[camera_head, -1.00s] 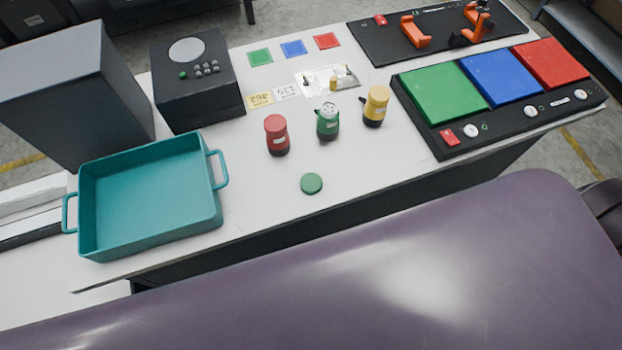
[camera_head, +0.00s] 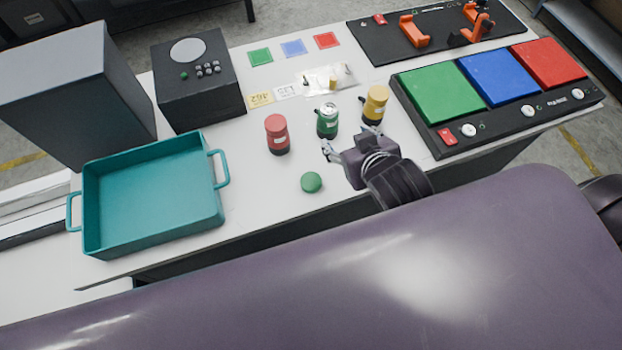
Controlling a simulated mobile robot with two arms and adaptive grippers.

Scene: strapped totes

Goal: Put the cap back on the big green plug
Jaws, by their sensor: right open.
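The big green plug (camera_head: 327,121) stands upright on the white table between a red plug (camera_head: 277,133) and a yellow plug (camera_head: 375,103). Its top is uncapped and shows a pale face with dark holes. The round green cap (camera_head: 311,182) lies on the table in front of the plugs, near the front edge. My right gripper (camera_head: 347,137) is open and empty, just right of and in front of the green plug and below the yellow plug. It is to the upper right of the cap and apart from it. My left gripper is not in view.
A teal tote (camera_head: 150,194) with handles sits at the left. A dark box with buttons (camera_head: 196,82) and a tall grey box (camera_head: 75,90) stand behind it. A black panel with coloured pads (camera_head: 450,135) is at the right. Small cards lie behind the plugs.

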